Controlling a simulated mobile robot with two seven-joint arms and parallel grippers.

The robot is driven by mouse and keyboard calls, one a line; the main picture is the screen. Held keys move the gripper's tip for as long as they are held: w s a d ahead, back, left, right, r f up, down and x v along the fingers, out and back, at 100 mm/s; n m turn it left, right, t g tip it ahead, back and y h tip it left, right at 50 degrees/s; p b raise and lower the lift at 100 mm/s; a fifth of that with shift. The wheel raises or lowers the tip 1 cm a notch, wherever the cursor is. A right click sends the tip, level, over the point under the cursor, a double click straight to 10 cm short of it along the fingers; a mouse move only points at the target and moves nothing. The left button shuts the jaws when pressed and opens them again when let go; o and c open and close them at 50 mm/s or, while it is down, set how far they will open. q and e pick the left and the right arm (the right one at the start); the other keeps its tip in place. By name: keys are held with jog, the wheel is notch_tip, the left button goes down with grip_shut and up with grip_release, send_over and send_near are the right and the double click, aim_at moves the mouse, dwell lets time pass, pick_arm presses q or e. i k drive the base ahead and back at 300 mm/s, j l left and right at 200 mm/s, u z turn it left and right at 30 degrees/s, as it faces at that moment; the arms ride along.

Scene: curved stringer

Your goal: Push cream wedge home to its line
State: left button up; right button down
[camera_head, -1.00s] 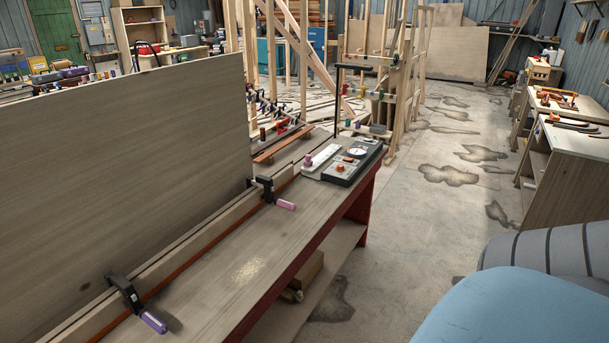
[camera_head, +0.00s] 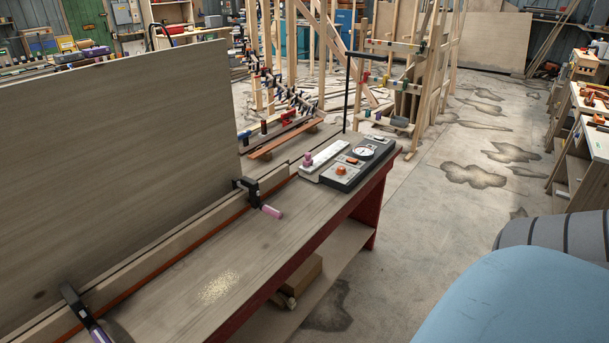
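I cannot pick out a cream wedge or its line in this view. The workbench (camera_head: 190,278) has a wooden top and runs from the lower left towards the middle. A tall wooden panel (camera_head: 120,150) stands along its left side. A long pale strip (camera_head: 150,250) lies along the panel's foot, with an orange-red strip beside it. A black clamp with a pink handle (camera_head: 270,211) and one with a purple handle (camera_head: 100,333) sit on the pale strip. Neither of my grippers is in view.
A dark box with a dial (camera_head: 362,152) and a white bar with a pink knob (camera_head: 322,160) lie at the bench's far end. Timber framing (camera_head: 437,60) stands behind. Concrete floor (camera_head: 430,230) is open to the right, with other benches (camera_head: 575,165) at the right edge.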

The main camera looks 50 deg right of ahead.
aim_at(291, 302)
jog(key=l, duration=1.1)
jog(key=i+l, duration=0.4)
jog(key=l, duration=0.2)
